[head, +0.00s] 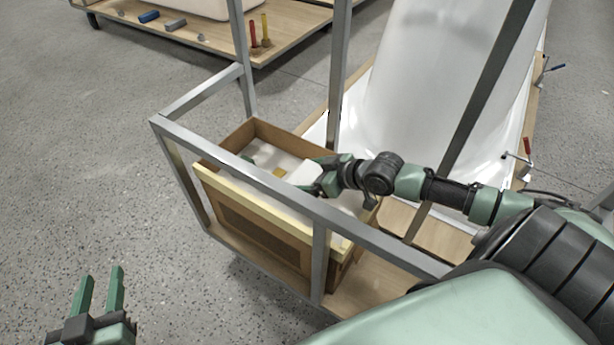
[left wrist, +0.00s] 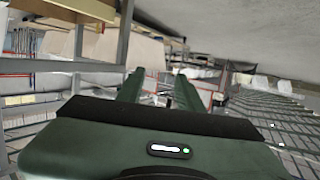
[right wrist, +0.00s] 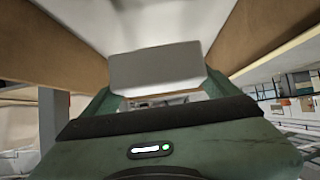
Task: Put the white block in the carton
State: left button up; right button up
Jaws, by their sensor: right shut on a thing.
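The brown carton (head: 262,226) stands on the wooden shelf of a grey metal frame, open at the top, with pale material inside. My right gripper (head: 318,178) reaches over the carton's opening. It is shut on the white block (head: 304,173), which is partly hidden by the fingers. In the right wrist view the white block (right wrist: 156,66) sits between the fingertips, with brown carton walls on both sides. Whether the block touches the carton's contents is unclear. My left gripper (head: 101,290) is open and empty, low at the left over the floor.
The grey metal frame (head: 247,180) has rails and posts around the carton, close to my right arm. A large white tub shell (head: 420,90) stands behind on a wooden base. Another bench (head: 215,40) with tools stands at the back. Speckled floor (head: 80,170) is free at left.

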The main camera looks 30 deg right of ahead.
jog(key=shift+f, duration=0.1)
jog(key=shift+f, duration=0.5)
jog(key=o, duration=1.2)
jog(key=shift+c, duration=0.2)
pick_arm(q)
jog(key=shift+w+d+r+t, duration=0.2)
jog(key=shift+r+t, duration=0.2)
jog(key=shift+r, duration=0.25)
